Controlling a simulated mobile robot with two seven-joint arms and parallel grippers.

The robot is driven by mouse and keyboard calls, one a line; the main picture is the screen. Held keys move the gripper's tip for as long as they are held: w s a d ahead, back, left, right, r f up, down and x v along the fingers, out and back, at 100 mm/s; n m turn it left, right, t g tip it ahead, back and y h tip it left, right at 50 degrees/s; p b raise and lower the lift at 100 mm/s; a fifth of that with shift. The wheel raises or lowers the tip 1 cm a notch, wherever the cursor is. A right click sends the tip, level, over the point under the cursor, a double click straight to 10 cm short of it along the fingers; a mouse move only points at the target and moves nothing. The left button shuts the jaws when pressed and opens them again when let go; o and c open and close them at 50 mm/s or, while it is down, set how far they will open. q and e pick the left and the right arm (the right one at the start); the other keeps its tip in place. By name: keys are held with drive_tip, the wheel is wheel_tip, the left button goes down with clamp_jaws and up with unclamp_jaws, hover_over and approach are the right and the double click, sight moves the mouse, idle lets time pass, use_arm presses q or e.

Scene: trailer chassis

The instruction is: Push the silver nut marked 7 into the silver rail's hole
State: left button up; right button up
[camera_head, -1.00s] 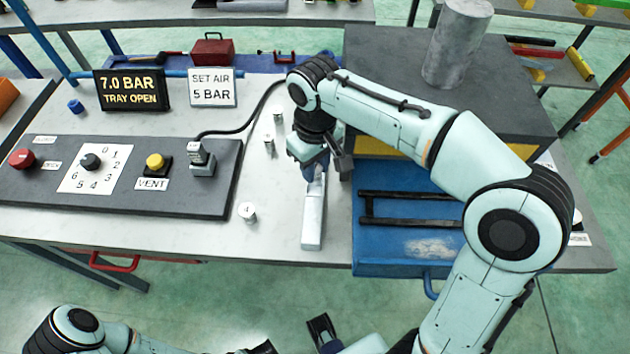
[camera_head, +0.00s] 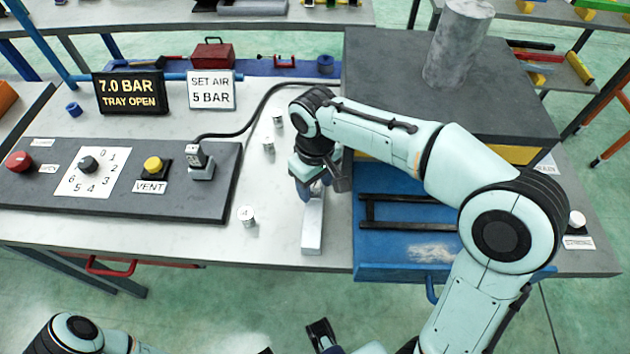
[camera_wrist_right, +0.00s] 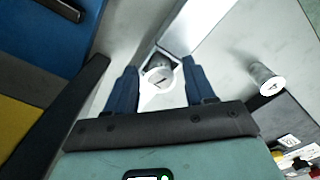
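The silver nut marked 7 (camera_wrist_right: 158,79) shows in the right wrist view between my right gripper's blue fingertips, its numbered face toward the camera. My right gripper (camera_wrist_right: 161,72) appears shut on it, with the fingertips at its sides. In the head view my right gripper (camera_head: 311,193) is over the far end of the silver rail (camera_head: 312,232) and hides the nut. The rail (camera_wrist_right: 190,22) also shows just beyond the nut in the wrist view. The rail's hole is not clearly visible. My left arm is at the bottom left of the head view; its gripper's state is unclear.
A silver nut marked 4 (camera_head: 246,216) stands left of the rail, and two more nuts (camera_head: 268,145) stand farther back. The blue tray (camera_head: 430,255) is open to the right. The control panel (camera_head: 120,195) lies at left. The light tabletop around the rail is mostly clear.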

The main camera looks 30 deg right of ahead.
sight(315, 185)
drive_tip(key=shift+r, duration=0.1)
wheel_tip(315, 185, up, 12)
drive_tip(key=p, duration=0.3)
idle(0.7)
